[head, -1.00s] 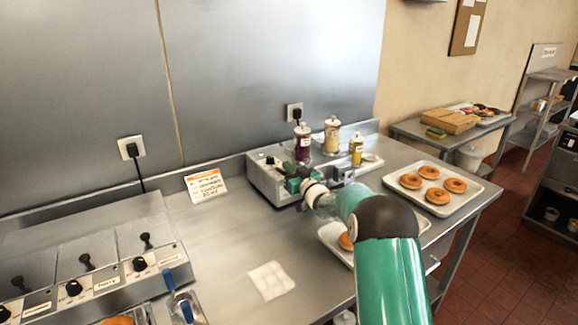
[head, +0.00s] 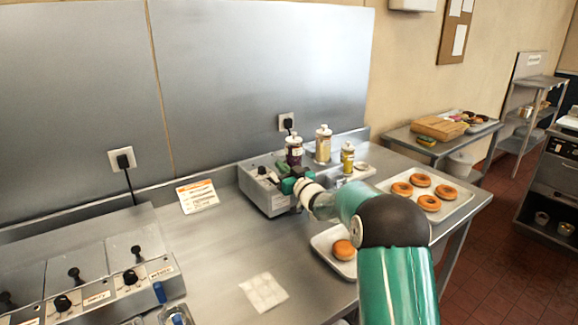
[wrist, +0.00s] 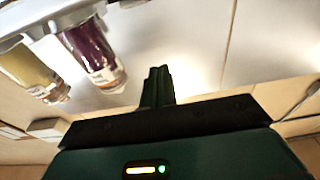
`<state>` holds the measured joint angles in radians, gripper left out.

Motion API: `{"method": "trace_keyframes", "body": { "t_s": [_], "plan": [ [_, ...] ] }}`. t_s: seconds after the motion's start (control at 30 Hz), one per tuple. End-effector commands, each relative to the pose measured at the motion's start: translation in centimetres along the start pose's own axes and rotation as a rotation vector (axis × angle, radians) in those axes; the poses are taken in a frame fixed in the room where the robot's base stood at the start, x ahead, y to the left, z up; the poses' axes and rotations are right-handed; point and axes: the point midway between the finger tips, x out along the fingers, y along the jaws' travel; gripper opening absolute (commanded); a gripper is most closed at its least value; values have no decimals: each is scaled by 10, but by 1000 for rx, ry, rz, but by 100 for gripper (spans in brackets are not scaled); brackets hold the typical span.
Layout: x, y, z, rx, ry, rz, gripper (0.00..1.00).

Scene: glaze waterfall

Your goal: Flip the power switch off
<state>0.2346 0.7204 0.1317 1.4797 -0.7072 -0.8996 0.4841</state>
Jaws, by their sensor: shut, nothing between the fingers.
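A grey metal control box (head: 266,201) stands against the back wall, with a black knob (head: 262,171) on its top left. I cannot make out which part is the power switch or its position; my gripper covers part of the box. My gripper (head: 284,179) is at the top of this box, just right of the knob, and I cannot tell if it touches anything. In the wrist view its dark fingers (wrist: 158,86) are together with nothing between them, in front of the pale wall.
A purple bottle (head: 293,152), a pale yellow bottle (head: 323,146) and a smaller yellow bottle (head: 347,155) stand close behind my gripper. A doughnut tray (head: 458,207) is at right. A control panel (head: 120,296) is at front left. The counter's middle is mostly clear.

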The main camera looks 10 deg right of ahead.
Motion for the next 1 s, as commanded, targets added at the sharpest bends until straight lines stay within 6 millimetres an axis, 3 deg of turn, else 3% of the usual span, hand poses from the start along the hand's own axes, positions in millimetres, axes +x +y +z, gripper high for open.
{"method": "trace_keyframes", "body": {
  "t_s": [0.2, 0.53, 0.73, 1.0],
  "plan": [
    [-21, -12, -40, -2, 2, 0, 0],
    [-70, -35, -72, -2, 1, 0, 0],
    [-89, -44, -84, 0, 1, 0, 0],
    [-94, -46, -87, 0, 0, -1, 0]
  ]
}}
